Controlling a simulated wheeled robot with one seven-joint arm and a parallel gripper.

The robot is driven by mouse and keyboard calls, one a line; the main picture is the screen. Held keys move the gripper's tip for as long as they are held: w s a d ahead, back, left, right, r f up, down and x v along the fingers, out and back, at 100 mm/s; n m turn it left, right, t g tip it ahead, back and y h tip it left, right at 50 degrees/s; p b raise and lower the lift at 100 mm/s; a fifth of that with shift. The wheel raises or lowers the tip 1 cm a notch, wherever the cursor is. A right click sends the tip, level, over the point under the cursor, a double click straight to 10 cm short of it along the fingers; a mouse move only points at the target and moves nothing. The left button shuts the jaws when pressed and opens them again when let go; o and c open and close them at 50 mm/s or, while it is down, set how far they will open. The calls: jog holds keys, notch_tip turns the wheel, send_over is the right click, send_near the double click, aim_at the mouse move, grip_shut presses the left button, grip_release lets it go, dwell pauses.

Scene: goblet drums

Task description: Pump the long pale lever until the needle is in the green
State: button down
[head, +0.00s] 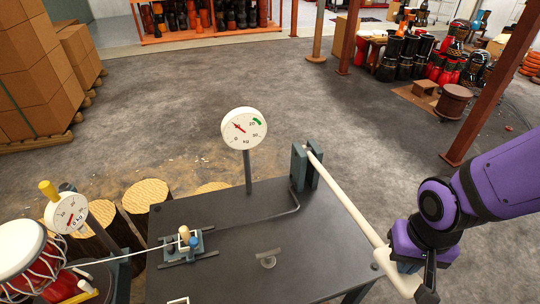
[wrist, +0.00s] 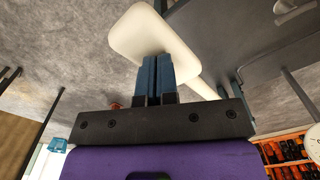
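The long pale lever (head: 345,203) runs from a grey upright bracket (head: 299,166) on the dark table to a wide flat paddle end at the lower right. My gripper (head: 414,284) is at that paddle end. In the wrist view, its two blue fingers (wrist: 158,78) are together, with their tips overlapping the pale paddle (wrist: 145,32); I cannot tell whether they touch it. The round white gauge (head: 244,128) stands on a post behind the table. Its red needle points up and left, apart from the green band at upper right.
A smaller gauge (head: 66,213) and a white-topped drum (head: 20,250) stand at the left. A small clamp fixture (head: 183,243) sits on the dark table (head: 235,280). A brown post (head: 490,90) rises at the right. Open floor lies behind the table.

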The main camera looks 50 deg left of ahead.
notch_tip(320, 180, down, 16)
notch_tip(320, 180, up, 19)
jog(key=shift+d+f, duration=0.15)
dwell(1.3)
dwell(0.5)
